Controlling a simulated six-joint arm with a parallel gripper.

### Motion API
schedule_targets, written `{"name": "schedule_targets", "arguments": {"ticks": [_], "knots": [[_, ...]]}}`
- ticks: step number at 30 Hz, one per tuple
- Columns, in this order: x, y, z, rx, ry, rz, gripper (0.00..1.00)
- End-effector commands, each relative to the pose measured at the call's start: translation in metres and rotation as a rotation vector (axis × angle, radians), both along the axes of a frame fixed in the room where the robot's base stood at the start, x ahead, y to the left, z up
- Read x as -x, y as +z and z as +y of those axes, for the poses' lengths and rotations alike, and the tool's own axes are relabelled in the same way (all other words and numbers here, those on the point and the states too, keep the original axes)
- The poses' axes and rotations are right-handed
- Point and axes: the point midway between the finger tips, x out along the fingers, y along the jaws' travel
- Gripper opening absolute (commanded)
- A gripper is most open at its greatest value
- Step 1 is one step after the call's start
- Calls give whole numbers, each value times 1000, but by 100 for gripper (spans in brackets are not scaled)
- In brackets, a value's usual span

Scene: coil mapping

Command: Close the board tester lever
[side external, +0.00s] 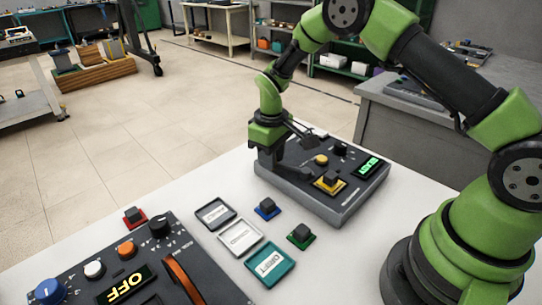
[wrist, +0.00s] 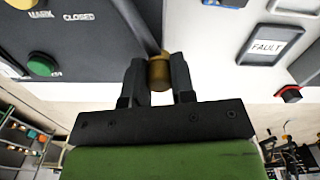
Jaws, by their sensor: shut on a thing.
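The board tester (side external: 345,206) is a dark grey box on the white table, right of centre in the side view. A yellow board with a black block (side external: 331,181) sits on its top, beside a lit green display (side external: 369,166). My gripper (side external: 272,160) is down at the tester's left end and hides most of the lever there. In the wrist view, my gripper's two dark fingers are shut on the lever's brass knob (wrist: 159,73), one on each side. A dark lever arm (wrist: 137,24) runs from the knob over the panel, near the printed word CLOSED.
A second panel reading OFF (side external: 126,285) stands at the front left. Three label trays lie between, including a teal one (side external: 266,264). Blue (side external: 267,208), green (side external: 301,235) and red (side external: 135,217) boards with black blocks lie on the table.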

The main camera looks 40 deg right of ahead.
Motion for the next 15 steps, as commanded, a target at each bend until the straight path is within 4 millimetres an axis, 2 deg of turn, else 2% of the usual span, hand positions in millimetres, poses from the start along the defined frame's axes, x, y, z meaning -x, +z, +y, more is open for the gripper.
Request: {"name": "schedule_targets", "arguments": {"ticks": [8,15], "knots": [[-4,0,-11,-3,-151,2,0],[-8,0,-27,-4,-368,4,0]]}}
